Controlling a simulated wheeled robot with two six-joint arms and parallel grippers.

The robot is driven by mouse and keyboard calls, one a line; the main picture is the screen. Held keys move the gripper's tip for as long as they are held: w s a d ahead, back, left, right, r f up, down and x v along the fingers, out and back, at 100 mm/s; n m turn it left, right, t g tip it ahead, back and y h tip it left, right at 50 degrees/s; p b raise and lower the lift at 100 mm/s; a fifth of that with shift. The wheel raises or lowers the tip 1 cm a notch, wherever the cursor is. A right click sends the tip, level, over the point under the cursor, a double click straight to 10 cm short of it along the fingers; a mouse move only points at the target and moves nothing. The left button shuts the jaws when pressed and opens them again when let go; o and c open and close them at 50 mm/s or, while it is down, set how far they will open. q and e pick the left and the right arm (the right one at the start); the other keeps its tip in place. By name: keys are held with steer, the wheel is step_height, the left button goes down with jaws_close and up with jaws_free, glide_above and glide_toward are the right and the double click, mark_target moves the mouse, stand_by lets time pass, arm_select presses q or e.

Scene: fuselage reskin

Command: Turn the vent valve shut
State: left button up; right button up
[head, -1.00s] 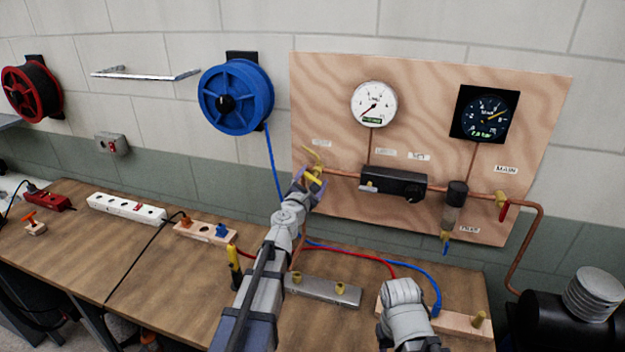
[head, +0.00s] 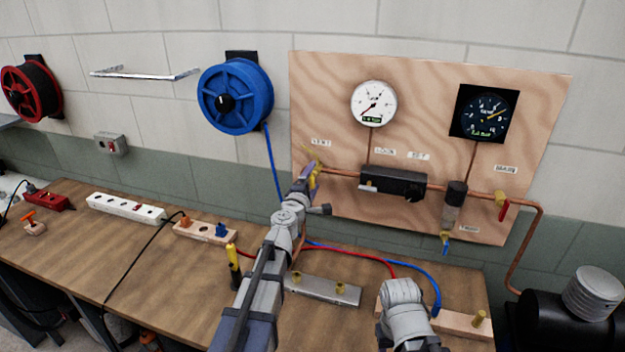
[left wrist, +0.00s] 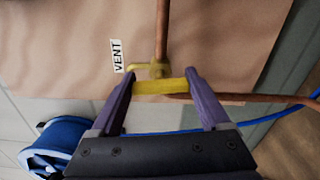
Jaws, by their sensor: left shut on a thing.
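The vent valve is on the left end of the copper pipe on the plywood board, beside the VENT label (left wrist: 117,56). In the left wrist view its yellow handle (left wrist: 160,87) spans between the two purple fingers of my left gripper (left wrist: 163,82), which is shut on it. The brass valve body (left wrist: 150,70) shows just beyond the handle. In the head view my left gripper (head: 312,178) reaches up to the valve and hides much of it. My right arm is at the lower right; its fingers do not show.
The board (head: 540,110) also holds a white gauge (head: 373,104), a dark gauge (head: 484,112), a black regulator (head: 393,184) and a red-handled main valve (head: 503,208). Hoses and a metal manifold (head: 322,290) lie on the bench below my left arm.

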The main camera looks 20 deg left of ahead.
arm_select(q)
steer(key=shift+m, duration=0.9)
steer(key=o, duration=1.2)
steer(key=shift+s, duration=0.15)
steer(key=s, duration=0.7)
steer(key=shift+s+a, duration=0.1)
steer(key=shift+s, duration=0.2)
